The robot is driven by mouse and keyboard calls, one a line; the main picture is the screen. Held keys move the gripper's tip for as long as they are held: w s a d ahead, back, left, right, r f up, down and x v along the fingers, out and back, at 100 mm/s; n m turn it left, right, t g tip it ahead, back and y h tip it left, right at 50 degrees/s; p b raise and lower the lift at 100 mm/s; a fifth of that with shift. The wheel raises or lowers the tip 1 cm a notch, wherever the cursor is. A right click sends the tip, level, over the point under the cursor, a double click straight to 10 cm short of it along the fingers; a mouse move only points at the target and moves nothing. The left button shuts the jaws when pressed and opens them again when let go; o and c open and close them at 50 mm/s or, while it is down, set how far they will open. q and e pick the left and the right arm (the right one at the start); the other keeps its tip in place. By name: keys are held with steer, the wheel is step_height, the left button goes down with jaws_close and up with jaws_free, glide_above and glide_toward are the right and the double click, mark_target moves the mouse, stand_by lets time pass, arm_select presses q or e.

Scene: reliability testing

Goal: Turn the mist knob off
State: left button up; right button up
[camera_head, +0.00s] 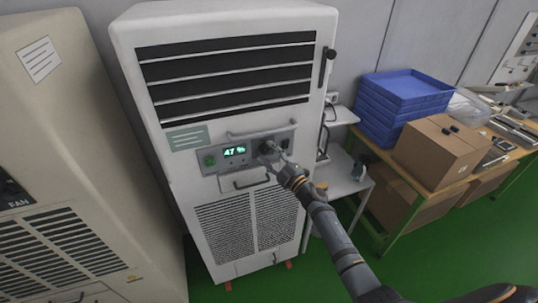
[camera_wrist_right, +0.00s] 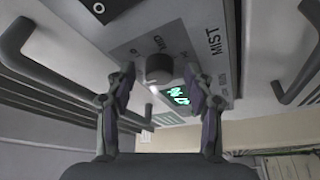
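A white cabinet (camera_head: 180,110) stands in the middle of the head view, with a grey control panel (camera_head: 213,166) on its front. The panel has a lit green display (camera_head: 234,151) reading about 47 %. In the right wrist view the dark round mist knob (camera_wrist_right: 158,68) sits on the panel near the printed word MIST (camera_wrist_right: 212,42). My right gripper (camera_wrist_right: 160,78) is open, with one finger on each side of the knob; contact cannot be told. In the head view my right gripper (camera_head: 272,155) is at the panel's right part and partly hides the knob. My left gripper is out of view.
A bar handle (camera_head: 262,130) runs above the panel and another handle (camera_head: 246,182) below it. A beige cabinet marked FAN (camera_head: 60,110) stands at left. At right are a small white table (camera_head: 345,180), blue crates (camera_head: 405,90) and a cardboard box (camera_head: 435,152) on a bench.

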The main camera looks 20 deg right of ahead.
steer(key=shift+s+d, duration=0.1)
steer(key=v, duration=1.1)
steer(key=shift+s, duration=0.4)
steer(key=shift+d, duration=0.15)
steer(key=shift+f, duration=0.1)
